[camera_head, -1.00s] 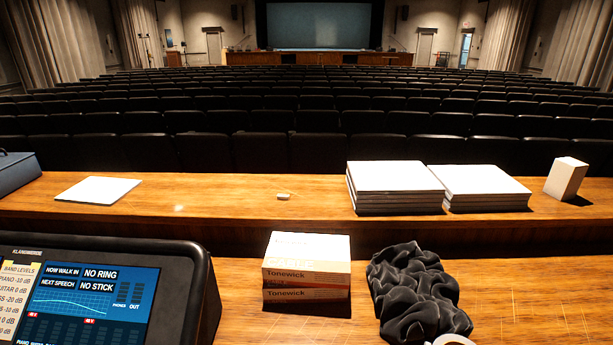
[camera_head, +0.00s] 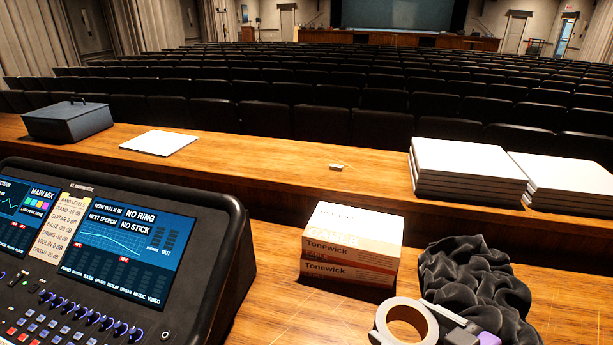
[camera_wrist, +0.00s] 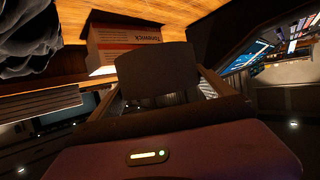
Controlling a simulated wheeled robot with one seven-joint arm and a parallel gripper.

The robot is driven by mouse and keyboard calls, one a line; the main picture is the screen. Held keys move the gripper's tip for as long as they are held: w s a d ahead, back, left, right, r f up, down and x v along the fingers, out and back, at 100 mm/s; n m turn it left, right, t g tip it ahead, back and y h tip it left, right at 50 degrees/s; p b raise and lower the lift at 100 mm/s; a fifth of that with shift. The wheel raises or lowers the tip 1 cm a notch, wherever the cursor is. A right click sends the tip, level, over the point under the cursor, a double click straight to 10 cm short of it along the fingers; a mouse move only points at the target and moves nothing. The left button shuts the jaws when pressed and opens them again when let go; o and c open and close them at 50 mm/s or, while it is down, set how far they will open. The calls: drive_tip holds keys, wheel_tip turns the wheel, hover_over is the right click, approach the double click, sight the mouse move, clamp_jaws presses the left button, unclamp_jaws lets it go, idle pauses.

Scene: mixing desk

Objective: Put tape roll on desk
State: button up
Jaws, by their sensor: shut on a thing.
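The tape roll (camera_head: 381,318), a pale ring with its hole showing, is at the bottom of the head view, in front of the boxes. My gripper (camera_head: 447,322) is shut on its right side. In the wrist view a dark broad shape (camera_wrist: 157,72), likely the roll, sits between my fingers. The wooden desk (camera_head: 280,300) lies below and behind it; I cannot tell the exact height of the roll above it.
Two stacked Tonewick boxes (camera_head: 350,240) stand on the desk. A crumpled black cloth (camera_head: 480,280) lies right of them. The mixing console (camera_head: 215,240) fills the left. A raised back ledge (camera_head: 270,165) holds white stacks (camera_head: 455,165) and a dark case (camera_head: 68,120). Bare desk shows between console and boxes.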

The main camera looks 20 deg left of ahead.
sight(387, 333)
drive_tip(key=shift+o, duration=0.2)
drive_tip(key=s+a+r+n+g+y, duration=0.2)
drive_tip(key=a+r, duration=0.1)
drive_tip(key=shift+s+a+r+n, duration=0.1)
drive_tip(key=shift+s+a+n, duration=0.05)
drive_tip(key=shift+a+n, duration=0.15)
wheel_tip(387, 333, down, 20)
drive_tip(key=shift+d+f+p, duration=0.1)
drive_tip(key=shift+p, duration=0.25)
drive_tip(key=o, duration=1.4)
drive_tip(key=shift+f, duration=0.1)
drive_tip(key=shift+c, duration=0.2)
drive_tip(key=shift+o, duration=0.2)
drive_tip(key=shift+s+d+r, duration=0.15)
drive_tip(key=shift+d+r, duration=0.05)
drive_tip(key=shift+d, duration=0.15)
drive_tip(key=b+v, duration=0.1)
drive_tip(key=v, duration=1)
drive_tip(key=shift+r+b, duration=0.25)
drive_tip(key=shift+b, duration=0.05)
